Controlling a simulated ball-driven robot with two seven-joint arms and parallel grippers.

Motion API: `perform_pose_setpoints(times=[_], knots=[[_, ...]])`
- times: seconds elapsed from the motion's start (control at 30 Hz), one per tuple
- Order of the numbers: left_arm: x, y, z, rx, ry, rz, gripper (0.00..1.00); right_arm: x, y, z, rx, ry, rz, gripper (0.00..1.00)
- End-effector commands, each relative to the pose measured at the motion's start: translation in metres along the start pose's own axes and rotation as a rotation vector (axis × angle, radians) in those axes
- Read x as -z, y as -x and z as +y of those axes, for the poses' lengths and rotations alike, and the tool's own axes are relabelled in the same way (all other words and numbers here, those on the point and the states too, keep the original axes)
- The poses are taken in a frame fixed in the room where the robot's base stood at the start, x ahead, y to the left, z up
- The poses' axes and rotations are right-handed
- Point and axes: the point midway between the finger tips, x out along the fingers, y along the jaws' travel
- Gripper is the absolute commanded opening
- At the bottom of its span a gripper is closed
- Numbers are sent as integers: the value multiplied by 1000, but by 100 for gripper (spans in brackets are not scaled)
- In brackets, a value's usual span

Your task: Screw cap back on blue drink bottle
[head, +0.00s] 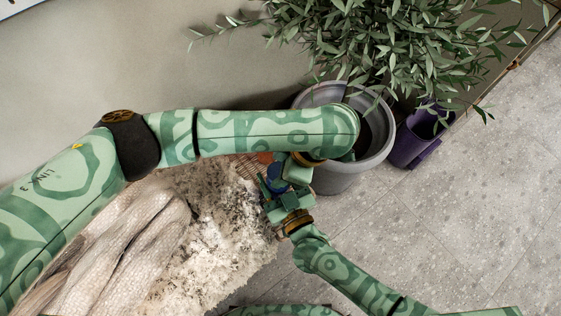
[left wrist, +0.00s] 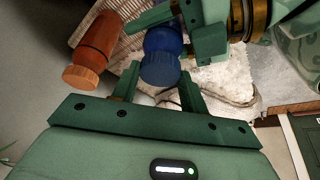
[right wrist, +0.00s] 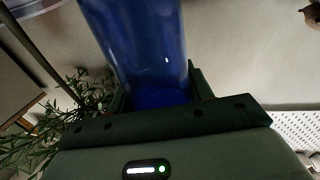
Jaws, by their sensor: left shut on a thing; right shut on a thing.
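The blue drink bottle (head: 272,180) is mostly hidden between my grippers in the head view. In the left wrist view its body (left wrist: 163,40) lies right behind the ribbed blue cap (left wrist: 160,69). Cap and bottle look in line and touching; I cannot tell how far the cap is threaded. My left gripper (left wrist: 158,84) is shut on the cap, one finger on each side. My right gripper (head: 275,198) is shut on the bottle, whose translucent blue body (right wrist: 140,45) fills the middle of the right wrist view.
An orange bottle with an orange cap (left wrist: 96,50) lies close beside, on a woven surface. A grey pot (head: 335,180) with a leafy plant (head: 390,40) and a purple container (head: 415,140) stand to the right. Pale cloth (head: 115,250) lies lower left. Speckled floor (head: 480,200) is clear.

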Motion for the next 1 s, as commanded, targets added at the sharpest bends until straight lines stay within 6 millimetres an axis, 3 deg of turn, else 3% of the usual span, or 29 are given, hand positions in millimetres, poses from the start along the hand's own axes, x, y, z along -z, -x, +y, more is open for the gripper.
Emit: perform_pose_setpoints(times=[0.1, 0.2, 0.5, 0.53, 0.6, 0.87, 1.0], knots=[[1, 0, -2, -100, -231, -2, 23, 0, 0, 0, 0, -2, -1, 0], [1, 0, -2, -140, -322, 1, 23, 0, 0, 0, 0, -2, -1, 0], [1, 0, -2, -147, -342, 0, 23, 0, 1, -1, 1, -1, -1, 0], [1, 0, -2, -147, -342, 0, 49, 0, 1, -1, 1, -1, -1, 0], [1, 0, -2, -147, -342, 0, 65, 0, 1, 0, 1, -1, -1, 0], [1, 0, -2, -145, -341, 0, 65, 0, 0, 0, 0, -1, -1, 0], [6, 12, -1, -149, -340, 0, 65, 0, 0, 0, 0, -1, -1, 0]])
